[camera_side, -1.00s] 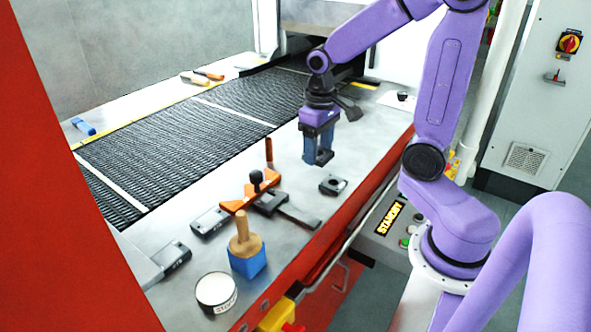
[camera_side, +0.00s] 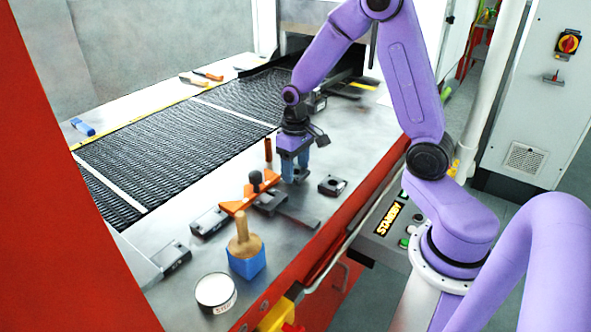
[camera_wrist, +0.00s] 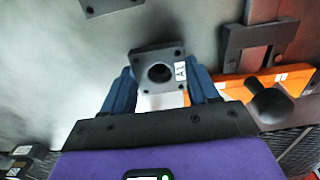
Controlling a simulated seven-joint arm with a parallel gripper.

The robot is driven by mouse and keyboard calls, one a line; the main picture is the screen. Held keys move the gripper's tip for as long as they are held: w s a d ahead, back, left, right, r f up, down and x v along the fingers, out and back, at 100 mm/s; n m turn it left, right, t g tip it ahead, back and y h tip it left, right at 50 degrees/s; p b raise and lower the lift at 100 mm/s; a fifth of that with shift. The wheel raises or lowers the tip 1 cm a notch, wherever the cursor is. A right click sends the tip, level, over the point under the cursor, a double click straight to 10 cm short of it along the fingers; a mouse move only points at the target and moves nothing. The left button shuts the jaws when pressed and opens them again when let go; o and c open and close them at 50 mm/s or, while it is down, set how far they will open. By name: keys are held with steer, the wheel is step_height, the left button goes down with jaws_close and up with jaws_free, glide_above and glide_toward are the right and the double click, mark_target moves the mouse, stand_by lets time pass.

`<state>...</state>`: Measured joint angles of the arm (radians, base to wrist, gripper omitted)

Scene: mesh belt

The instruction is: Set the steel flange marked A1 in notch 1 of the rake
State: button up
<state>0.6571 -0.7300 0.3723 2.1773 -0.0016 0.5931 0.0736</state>
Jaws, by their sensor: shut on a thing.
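My gripper (camera_side: 294,177) is shut on the steel flange marked A1 (camera_wrist: 146,79), a dark square plate with a round central hole, corner holes and a white label. In the wrist view, the flange sits between the two blue fingers of my gripper (camera_wrist: 160,92). In the side view, the fingers are low over the table, right of the orange rake (camera_side: 234,206); the gap below them is hard to tell.
A second dark flange (camera_side: 332,185) lies right of my gripper. A dark clamp with a flat plate (camera_side: 300,215) crosses the rake, beside a black knob (camera_side: 256,178). The mesh belt (camera_side: 170,150) lies behind.

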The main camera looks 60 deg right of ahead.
steer(key=shift+f, duration=0.5)
steer(key=shift+f, duration=0.1)
steer(key=o, duration=1.3)
